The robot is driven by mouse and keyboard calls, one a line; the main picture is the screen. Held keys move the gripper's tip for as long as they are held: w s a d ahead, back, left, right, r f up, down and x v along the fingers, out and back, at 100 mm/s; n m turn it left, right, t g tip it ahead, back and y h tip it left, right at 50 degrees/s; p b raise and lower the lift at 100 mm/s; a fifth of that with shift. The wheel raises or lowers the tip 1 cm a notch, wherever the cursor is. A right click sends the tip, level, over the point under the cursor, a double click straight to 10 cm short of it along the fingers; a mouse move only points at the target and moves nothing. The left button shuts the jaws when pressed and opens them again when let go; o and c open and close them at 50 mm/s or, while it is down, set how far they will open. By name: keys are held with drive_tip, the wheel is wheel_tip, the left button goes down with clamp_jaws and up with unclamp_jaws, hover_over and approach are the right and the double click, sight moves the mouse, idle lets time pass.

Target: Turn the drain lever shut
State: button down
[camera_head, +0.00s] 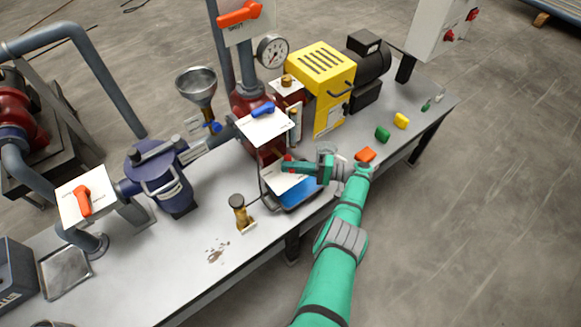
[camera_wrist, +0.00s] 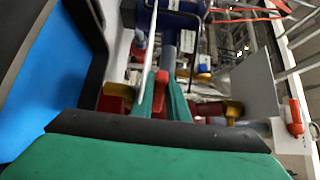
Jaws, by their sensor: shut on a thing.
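My gripper (camera_head: 290,165) reaches in low under the red press body, above a blue-filled tray (camera_head: 298,192). In the wrist view its two green fingers (camera_wrist: 162,88) are closed around a small red lever (camera_wrist: 161,79), which I take to be the drain lever. In the head view a bit of red (camera_head: 287,158) shows at the fingertips. Most of the lever and its pivot are hidden by the fingers, so its exact angle cannot be told. A white plate (camera_head: 283,181) lies just below the fingers.
A blue lever (camera_head: 263,110) sits on a white plate above my gripper. Orange levers sit at the top (camera_head: 240,13) and far left (camera_head: 83,201). Coloured blocks (camera_head: 382,134) lie to the right.

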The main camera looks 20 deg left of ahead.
drive_tip(key=shift+w+a, duration=0.1)
drive_tip(key=c, duration=1.8)
unclamp_jaws()
drive_tip(key=shift+o, duration=0.4)
drive_tip(key=shift+f, duration=0.1)
